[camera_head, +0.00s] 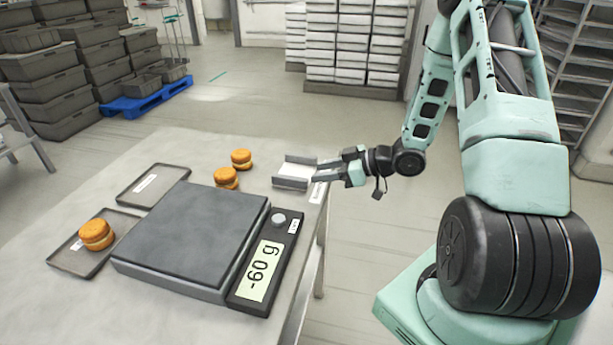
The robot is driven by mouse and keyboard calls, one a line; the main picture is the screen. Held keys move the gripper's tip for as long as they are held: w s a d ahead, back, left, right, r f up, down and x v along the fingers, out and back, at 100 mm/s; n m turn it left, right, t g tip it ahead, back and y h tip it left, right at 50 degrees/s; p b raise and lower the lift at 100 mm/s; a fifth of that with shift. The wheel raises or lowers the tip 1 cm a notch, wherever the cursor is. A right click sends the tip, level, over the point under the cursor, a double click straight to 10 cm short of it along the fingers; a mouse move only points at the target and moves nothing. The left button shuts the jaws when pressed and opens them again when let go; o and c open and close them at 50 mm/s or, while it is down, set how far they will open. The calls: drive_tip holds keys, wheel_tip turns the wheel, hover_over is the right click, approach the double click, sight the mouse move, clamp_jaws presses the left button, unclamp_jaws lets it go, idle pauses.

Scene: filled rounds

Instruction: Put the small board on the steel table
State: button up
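The small board (293,171) is a pale, light grey piece with raised sides, at the far right edge of the steel table (240,150). It appears to rest on or just above the tabletop; I cannot tell which. My gripper (322,172) reaches in from the right, level with the board's right end. Its two dark fingers are apart, one at the far side and one at the near side of that end. I cannot tell whether they press on the board.
A scale (195,235) reading -60 g stands mid-table. Left of it are an empty dark tray (178,173) and another tray (70,262) holding a filled round (96,234). Two more rounds (241,159) (226,178) sit behind the scale. A label (318,192) lies at the right edge.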

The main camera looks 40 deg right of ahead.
drive_tip(key=w+a, duration=0.1)
drive_tip(key=a+r+g+h, duration=0.1)
drive_tip(key=a, duration=0.1)
drive_tip(key=w+a+r+h, duration=0.1)
drive_tip(key=shift+w+a+n+g, duration=0.15)
drive_tip(key=shift+w+n+g, duration=0.15)
drive_tip(key=shift+w, duration=0.05)
drive_tip(key=s+a+r+g+h, duration=0.3)
drive_tip(key=s+a, duration=0.2)
drive_tip(key=a, duration=0.4)
drive_tip(key=s+a+r+g+h, duration=0.2)
drive_tip(key=s+a+r, duration=0.25)
drive_tip(key=a, duration=0.55)
drive_tip(key=s+a+r+g, duration=0.1)
drive_tip(key=s+a+g, duration=0.1)
drive_tip(key=s, duration=0.7)
drive_tip(key=s+a+r+g, duration=0.1)
drive_tip(key=s+a, duration=0.3)
drive_tip(key=s, duration=0.5)
drive_tip(key=shift+r+g+h, duration=0.2)
drive_tip(key=shift+g+h, duration=0.2)
drive_tip(key=shift+g, duration=0.2)
